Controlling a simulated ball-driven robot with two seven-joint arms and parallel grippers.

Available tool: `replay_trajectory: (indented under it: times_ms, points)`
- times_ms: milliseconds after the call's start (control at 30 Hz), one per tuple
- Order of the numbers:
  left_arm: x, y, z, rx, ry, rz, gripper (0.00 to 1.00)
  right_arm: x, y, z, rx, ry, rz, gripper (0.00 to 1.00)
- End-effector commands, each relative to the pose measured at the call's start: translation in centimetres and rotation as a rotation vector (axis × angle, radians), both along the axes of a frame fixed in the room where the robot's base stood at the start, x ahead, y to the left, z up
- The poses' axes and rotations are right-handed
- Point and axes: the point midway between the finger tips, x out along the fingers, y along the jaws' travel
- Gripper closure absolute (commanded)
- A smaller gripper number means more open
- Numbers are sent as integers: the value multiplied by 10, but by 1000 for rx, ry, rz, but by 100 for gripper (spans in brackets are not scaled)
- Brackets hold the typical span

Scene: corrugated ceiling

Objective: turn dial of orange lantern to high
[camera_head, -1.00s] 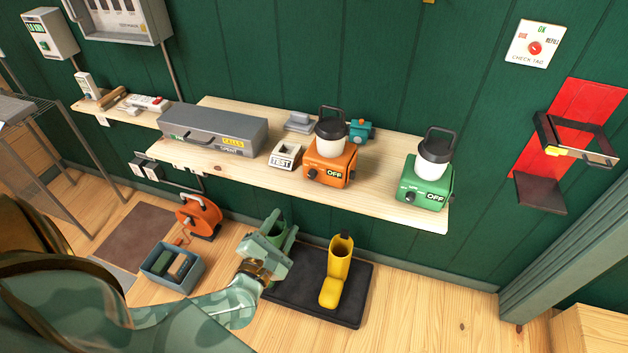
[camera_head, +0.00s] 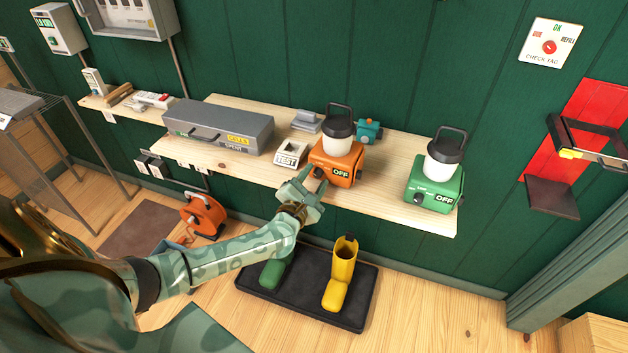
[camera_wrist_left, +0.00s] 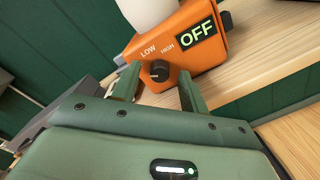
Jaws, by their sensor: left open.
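The orange lantern (camera_head: 338,160) stands on the wooden shelf, with a white globe, a black handle and an OFF label. In the left wrist view the lantern (camera_wrist_left: 180,50) shows LOW and HIGH marks above a black dial (camera_wrist_left: 158,71) on its front face. My left gripper (camera_head: 314,178) is open at the lantern's front left. In the left wrist view its two fingers (camera_wrist_left: 157,86) stand on either side of the dial, apart from each other. Whether they touch it I cannot tell. My right gripper is not in view.
A green lantern (camera_head: 434,180), also labelled OFF, stands to the right on the shelf (camera_head: 385,205). A white TEST box (camera_head: 291,154) and a grey case (camera_head: 218,127) are to the left. A teal object (camera_head: 368,131) is behind. Boots stand on a black tray (camera_head: 310,307) below.

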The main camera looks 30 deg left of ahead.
Motion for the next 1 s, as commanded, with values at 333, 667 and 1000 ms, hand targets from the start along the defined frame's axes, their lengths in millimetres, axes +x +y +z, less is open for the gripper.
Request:
replay_trajectory:
  times_ms: [333,667,1000]
  points:
    - [0,0,0,0,0,0,100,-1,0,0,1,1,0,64]
    - [-1,0,1,47,8,0,100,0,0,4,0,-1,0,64]
    - [-1,-1,2,283,48,0,100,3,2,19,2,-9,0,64]
